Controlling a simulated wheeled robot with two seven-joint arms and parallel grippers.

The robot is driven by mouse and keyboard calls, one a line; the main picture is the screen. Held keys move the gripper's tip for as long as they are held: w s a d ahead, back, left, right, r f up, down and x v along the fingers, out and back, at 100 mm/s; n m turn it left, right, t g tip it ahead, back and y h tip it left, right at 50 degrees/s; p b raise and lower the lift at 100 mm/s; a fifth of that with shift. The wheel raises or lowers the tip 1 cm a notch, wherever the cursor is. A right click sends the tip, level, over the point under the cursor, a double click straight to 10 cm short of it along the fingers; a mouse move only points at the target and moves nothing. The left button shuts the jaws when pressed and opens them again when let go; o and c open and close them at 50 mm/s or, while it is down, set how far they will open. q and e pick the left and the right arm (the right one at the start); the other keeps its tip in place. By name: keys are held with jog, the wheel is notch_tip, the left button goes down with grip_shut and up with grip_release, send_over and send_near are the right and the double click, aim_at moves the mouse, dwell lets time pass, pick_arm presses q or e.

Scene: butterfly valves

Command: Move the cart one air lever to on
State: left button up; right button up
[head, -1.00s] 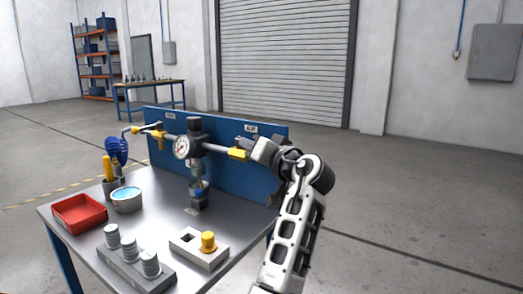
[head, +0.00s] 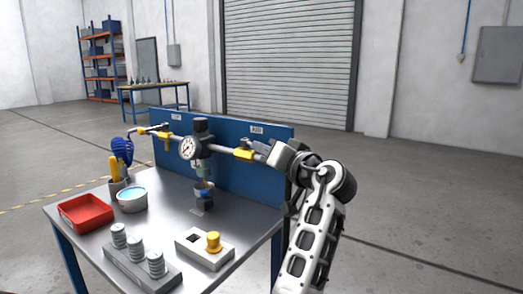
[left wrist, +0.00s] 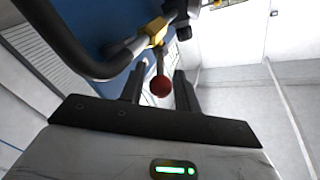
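The cart one air line runs along a blue panel (head: 235,160) on a steel cart (head: 165,195). A yellow valve body (head: 244,154) sits at its right end, under a small label; it also shows in the left wrist view (left wrist: 155,30). A lever with a red ball end (left wrist: 161,86) hangs from that valve in the left wrist view. My left gripper (head: 272,154) is beside the valve, at its right. In the wrist view its two fingers (left wrist: 160,90) stand apart, with the red ball between them and a gap visible. Contact cannot be told. My right gripper is out of view.
A pressure gauge (head: 189,147) and black regulator are left of the valve. A dark hose (left wrist: 85,60) curves close by in the wrist view. The cart holds a red tray (head: 85,213), a bowl (head: 131,200), grey cylinders and a yellow-knobbed block (head: 205,248). Floor at right is clear.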

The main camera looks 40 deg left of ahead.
pick_arm(q)
jog(key=shift+v, duration=2.35)
jog(key=shift+r, duration=0.15)
